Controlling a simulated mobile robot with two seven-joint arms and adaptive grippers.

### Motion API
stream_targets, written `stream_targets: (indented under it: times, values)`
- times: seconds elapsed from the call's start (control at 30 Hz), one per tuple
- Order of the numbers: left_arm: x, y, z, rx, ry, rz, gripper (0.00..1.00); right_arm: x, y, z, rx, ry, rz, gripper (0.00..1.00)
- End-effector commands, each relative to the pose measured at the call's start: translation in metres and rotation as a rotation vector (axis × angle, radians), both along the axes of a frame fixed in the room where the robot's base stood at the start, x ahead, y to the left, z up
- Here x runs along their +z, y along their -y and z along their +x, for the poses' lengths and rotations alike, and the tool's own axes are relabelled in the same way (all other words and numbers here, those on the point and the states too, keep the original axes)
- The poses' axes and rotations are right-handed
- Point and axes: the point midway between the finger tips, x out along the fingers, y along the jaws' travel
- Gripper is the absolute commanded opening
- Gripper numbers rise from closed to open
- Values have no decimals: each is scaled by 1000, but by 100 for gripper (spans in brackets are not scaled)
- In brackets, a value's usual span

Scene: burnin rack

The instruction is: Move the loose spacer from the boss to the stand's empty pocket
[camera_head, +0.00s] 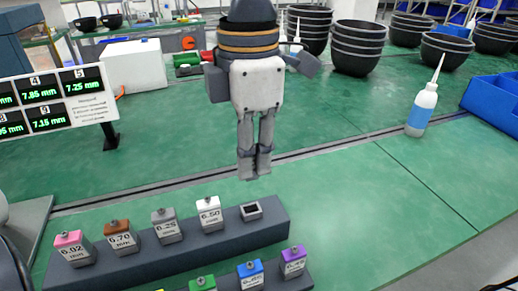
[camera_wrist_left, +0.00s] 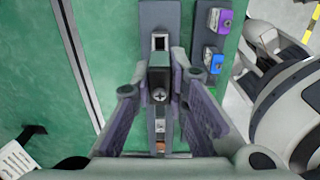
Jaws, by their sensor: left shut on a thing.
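My left gripper (camera_head: 254,172) hangs pointing down above the back of the long dark stand (camera_head: 190,258), clear of it. It is shut on a dark spacer with a round knob on top, which shows between the fingers in the left wrist view (camera_wrist_left: 159,77). In the head view the fingers mostly hide it. The stand's empty pocket (camera_head: 251,211) is a square opening at the right end of the row, below the gripper; it also shows in the left wrist view (camera_wrist_left: 160,43), just beyond the held spacer. My right gripper is not in view.
Pink (camera_head: 73,247), brown (camera_head: 121,236), grey (camera_head: 166,224) and white (camera_head: 209,213) topped spacers stand left of the pocket. A nearer row holds green (camera_head: 202,284), blue (camera_head: 250,275) and purple (camera_head: 293,260) ones. A readout board (camera_head: 50,102) and a bottle (camera_head: 422,109) stand farther back.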

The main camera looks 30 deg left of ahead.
Motion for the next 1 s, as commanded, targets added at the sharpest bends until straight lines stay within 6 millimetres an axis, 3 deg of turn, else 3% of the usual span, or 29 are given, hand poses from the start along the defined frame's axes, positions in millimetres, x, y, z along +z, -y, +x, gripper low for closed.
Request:
stream_targets:
  times: [0.43, 0.8, 1.0]
  values:
    - [-4, 0, 0, 3, -1, 0, 0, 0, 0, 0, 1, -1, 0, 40]
    - [-45, -1, 0, 2, -1, 1, 0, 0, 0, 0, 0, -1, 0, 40]
    - [-57, -1, 0, 3, -1, 1, 0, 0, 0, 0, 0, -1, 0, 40]
